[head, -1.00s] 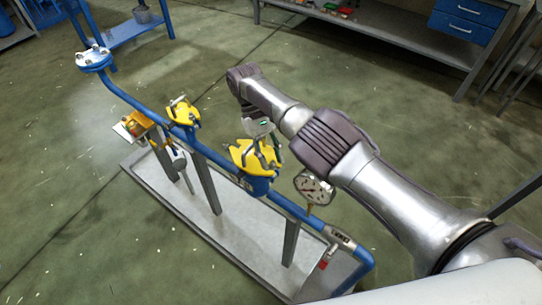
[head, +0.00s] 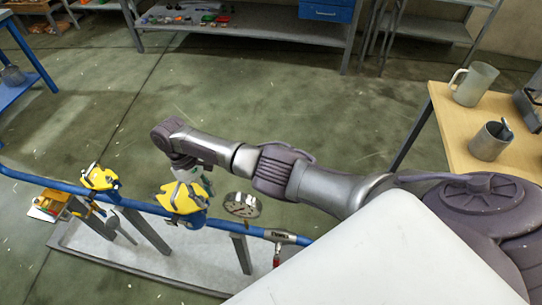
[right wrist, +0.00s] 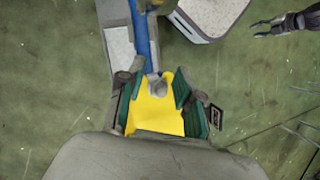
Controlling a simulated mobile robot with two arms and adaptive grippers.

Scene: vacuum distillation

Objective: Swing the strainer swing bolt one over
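The strainer with its yellow cover (head: 180,199) sits on the blue pipe, left of the round gauge (head: 242,205). My right gripper (head: 192,180) is just above and at this cover. In the right wrist view the right gripper's green-padded fingers (right wrist: 160,103) are spread apart over the yellow cover (right wrist: 158,118). A grey bolt-like piece (right wrist: 156,86) shows between them, with no clear grip on it. I cannot tell which swing bolt is number one. My left gripper (right wrist: 268,28) appears at the upper right of the wrist view with its fingers apart, empty.
Another yellow-topped fitting (head: 100,177) and an orange-yellow part (head: 48,206) are farther left along the pipe (head: 40,181). A metal drip tray (head: 135,268) lies below. A wooden table (head: 447,128) with metal mugs stands at the right. Open floor lies behind the pipe.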

